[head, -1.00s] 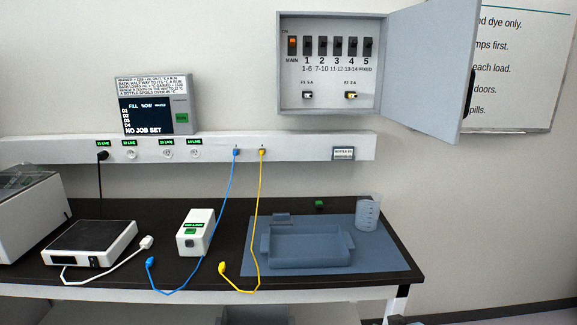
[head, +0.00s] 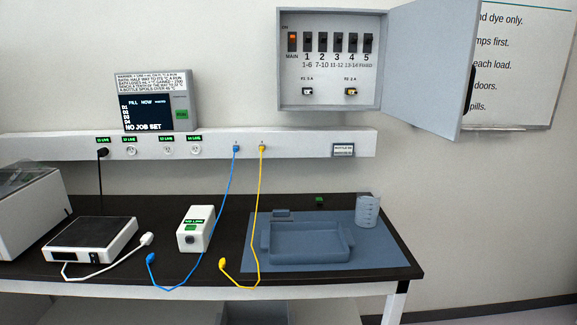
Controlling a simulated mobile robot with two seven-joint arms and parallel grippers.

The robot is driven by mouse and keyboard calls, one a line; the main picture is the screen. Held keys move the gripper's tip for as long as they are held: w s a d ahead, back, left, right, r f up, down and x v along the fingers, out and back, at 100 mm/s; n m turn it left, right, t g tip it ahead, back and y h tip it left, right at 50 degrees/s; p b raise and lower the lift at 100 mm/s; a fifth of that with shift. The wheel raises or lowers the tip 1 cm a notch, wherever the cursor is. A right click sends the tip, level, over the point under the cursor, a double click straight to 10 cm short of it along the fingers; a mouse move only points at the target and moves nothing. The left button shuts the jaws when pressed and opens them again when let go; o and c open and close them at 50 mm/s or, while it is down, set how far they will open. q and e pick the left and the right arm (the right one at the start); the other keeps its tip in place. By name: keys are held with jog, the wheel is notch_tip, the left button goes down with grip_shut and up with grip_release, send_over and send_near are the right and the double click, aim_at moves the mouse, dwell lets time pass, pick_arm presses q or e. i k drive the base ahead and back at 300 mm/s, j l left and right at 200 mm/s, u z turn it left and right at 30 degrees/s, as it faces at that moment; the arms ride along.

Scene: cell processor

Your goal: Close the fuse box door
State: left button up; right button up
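The grey fuse box (head: 292,98) is mounted on the wall at the upper middle of the head view. Its door (head: 425,70) is hinged on the box's right side and stands wide open, swung out to the right. A dark handle (head: 469,90) shows at the door's outer edge. Neither of my grippers is in view.
Below is a black bench (head: 389,228) with a blue-grey tray (head: 305,255) on a mat, a beaker (head: 367,211), a white box (head: 195,228) and a scale (head: 90,240). A white rail (head: 300,144) runs under the box. The door overlaps a whiteboard (head: 520,85).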

aim_at(430, 72)
jog(key=l+u, duration=0.2)
jog(key=l, duration=0.8)
jog(key=l+u, duration=0.15)
jog(key=l, duration=0.9)
jog(key=l+u, duration=0.2)
jog(key=l, duration=0.8)
jog(key=k, duration=0.05)
